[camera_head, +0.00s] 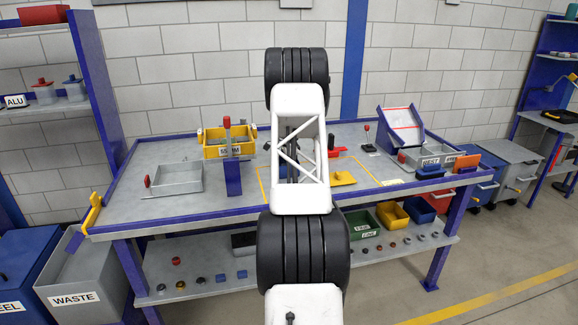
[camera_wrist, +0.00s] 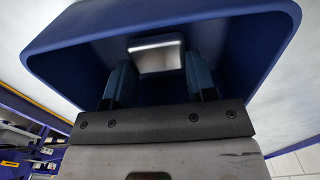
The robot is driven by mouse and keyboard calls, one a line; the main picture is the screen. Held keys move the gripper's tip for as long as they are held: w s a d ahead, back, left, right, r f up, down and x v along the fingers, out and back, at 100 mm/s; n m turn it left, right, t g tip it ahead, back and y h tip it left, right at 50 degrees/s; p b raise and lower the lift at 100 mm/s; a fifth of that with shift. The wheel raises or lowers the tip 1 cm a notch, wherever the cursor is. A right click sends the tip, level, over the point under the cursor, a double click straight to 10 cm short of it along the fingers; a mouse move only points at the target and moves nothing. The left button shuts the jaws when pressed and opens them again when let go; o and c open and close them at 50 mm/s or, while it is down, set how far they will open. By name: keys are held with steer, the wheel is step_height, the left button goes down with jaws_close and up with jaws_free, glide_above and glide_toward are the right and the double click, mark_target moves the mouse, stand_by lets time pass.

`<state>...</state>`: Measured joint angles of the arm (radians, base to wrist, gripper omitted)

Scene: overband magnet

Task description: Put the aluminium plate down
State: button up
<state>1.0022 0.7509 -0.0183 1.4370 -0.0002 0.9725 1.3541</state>
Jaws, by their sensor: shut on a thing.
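The aluminium plate (camera_wrist: 156,54) is a small bright silver rectangle in the wrist view. My gripper (camera_wrist: 158,66) is shut on it, with one blue finger on each side. The plate is in front of the opening of a large dark blue hollow body (camera_wrist: 60,62) with rounded corners; I cannot tell whether it touches that body. In the head view my arm hides the gripper and the plate.
The grey workbench (camera_head: 215,205) carries a yellow bin (camera_head: 228,151), a grey tray (camera_head: 180,180) and a tilted blue-framed panel (camera_head: 402,123). A shelf with an ALU label (camera_head: 15,101) stands left. A grey WASTE bin (camera_head: 85,285) is lower left.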

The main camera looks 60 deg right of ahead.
steer(key=shift+f, duration=0.35)
steer(key=shift+f, duration=0.1)
steer(key=o, duration=1)
steer(key=shift+c, duration=0.2)
step_height(320, 180, up, 12)
stand_by(0.7)
